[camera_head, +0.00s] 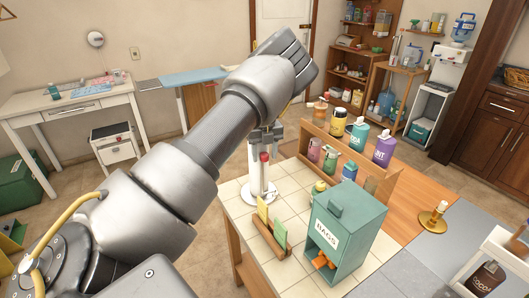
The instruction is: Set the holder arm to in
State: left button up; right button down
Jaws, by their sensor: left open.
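A white stand (262,190) with a round base and a red-tipped post (264,158) stands upright at the far left corner of the tiled counter. It looks like the holder, but its arm cannot be made out clearly at this size. My left arm reaches in from the left across the picture. My left gripper (266,138) points down just above and behind the post's red tip. It is open, with its fingers small and partly hidden by my arm. I cannot tell whether it touches the stand. My right gripper is not in view.
A brass candlestick-like item (434,217) is further right. Bare tiles (232,190) lie left of the stand.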

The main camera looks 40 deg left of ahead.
pick_arm(q)
jog(key=shift+c, duration=0.5)
jog(key=c, duration=0.9)
jog(key=shift+d+n, duration=0.3)
jog(key=shift+n, duration=0.3)
jog(key=o, duration=1)
notch_tip(320, 180, up, 9)
jog(key=shift+r+b, duration=0.2)
jog(key=shift+b, duration=0.45)
jog(key=shift+r, duration=0.75)
